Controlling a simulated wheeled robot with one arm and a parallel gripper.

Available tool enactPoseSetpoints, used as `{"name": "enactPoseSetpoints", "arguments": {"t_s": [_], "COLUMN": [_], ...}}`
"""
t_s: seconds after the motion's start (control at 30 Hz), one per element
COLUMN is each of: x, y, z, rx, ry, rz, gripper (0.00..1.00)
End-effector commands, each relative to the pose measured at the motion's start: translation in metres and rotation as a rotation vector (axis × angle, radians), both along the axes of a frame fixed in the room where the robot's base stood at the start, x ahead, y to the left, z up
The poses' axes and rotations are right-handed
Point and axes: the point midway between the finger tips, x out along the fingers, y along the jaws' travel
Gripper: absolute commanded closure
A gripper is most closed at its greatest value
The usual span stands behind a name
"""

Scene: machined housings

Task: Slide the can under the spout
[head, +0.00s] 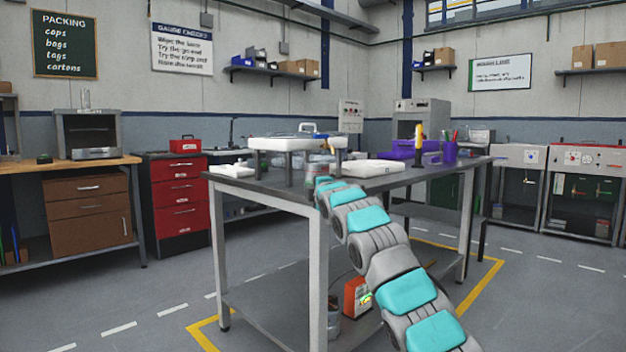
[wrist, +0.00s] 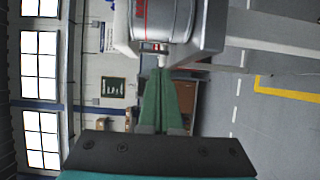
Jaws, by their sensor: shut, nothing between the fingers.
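A silver can (wrist: 162,20) with red lettering shows at the top of the wrist view, cut off by the frame edge. My gripper (wrist: 160,72) has green fingers held together and empty. Its tips point toward the can, and I see no clear contact. In the head view my arm reaches to the near edge of the dark-topped table (head: 400,178); its last teal part hides the fingers. The can is hard to make out there, near the arm's end. I cannot clearly identify the spout. A white raised fixture (head: 290,142) stands on the table behind the arm's end.
On the table are a flat white piece (head: 368,168), purple bins (head: 405,150), a purple cup (head: 449,152) and a yellow-handled tool (head: 419,133). A red device (head: 356,297) sits on the lower shelf. Floor around the table is open.

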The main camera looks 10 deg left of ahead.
Motion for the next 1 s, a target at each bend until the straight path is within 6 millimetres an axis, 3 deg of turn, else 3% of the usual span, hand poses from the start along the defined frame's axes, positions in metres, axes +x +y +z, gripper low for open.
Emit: {"name": "enactPoseSetpoints", "arguments": {"t_s": [0.43, 0.8, 1.0], "x": [0.032, 0.063, 0.068], "y": [0.018, 0.004, 0.003], "z": [0.002, 0.003, 0.001], "rx": [0.003, 0.004, 0.002], "ry": [0.001, 0.000, -0.001], "rz": [0.003, 0.000, 0.001], "gripper": [1.00, 1.00, 1.00]}}
